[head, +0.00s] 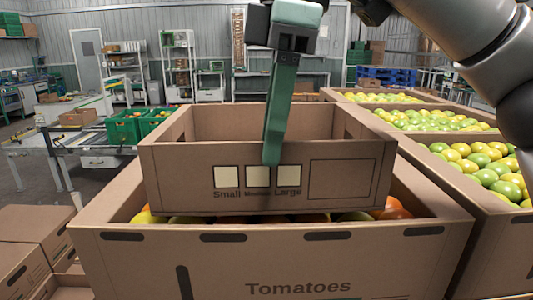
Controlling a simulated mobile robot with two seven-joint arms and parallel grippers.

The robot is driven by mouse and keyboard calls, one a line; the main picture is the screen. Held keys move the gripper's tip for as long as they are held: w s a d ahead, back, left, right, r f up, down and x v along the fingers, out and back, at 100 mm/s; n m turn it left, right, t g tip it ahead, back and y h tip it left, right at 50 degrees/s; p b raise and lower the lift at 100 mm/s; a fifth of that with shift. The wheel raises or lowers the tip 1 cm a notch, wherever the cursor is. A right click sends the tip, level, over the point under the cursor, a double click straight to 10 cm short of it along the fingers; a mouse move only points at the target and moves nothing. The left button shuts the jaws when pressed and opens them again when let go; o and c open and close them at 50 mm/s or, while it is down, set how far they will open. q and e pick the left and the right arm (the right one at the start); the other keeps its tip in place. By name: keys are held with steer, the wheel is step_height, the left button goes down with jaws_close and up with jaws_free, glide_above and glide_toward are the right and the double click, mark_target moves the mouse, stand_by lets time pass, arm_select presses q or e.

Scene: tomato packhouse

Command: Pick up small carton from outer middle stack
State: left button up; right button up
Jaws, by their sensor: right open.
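A small brown open carton (349,183), printed "Small Medium Large" on its near wall, sits level on top of a large open carton (200,262) marked "Tomatoes". My right gripper (272,158) reaches down from above at the near wall of the small carton. The other finger is hidden, and I cannot tell whether the visible finger touches the carton. The jaws are open. The inside of the small carton looks empty where it shows. My left gripper is not in view.
Red, orange and green tomatoes (393,209) show under the small carton. Large cartons of green-yellow tomatoes (480,165) stand close on the right. More brown cartons (32,234) are at the lower left. Behind are a conveyor table and green crates (124,129).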

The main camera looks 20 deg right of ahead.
steer(key=shift+s+a+f, duration=0.1)
steer(key=shift+a+f, duration=0.15)
steer(key=shift+f, duration=1.05)
steer(key=shift+s+a+f, duration=0.1)
steer(key=shift+a+f, duration=0.1)
steer(key=shift+f, duration=1.05)
jaws_close()
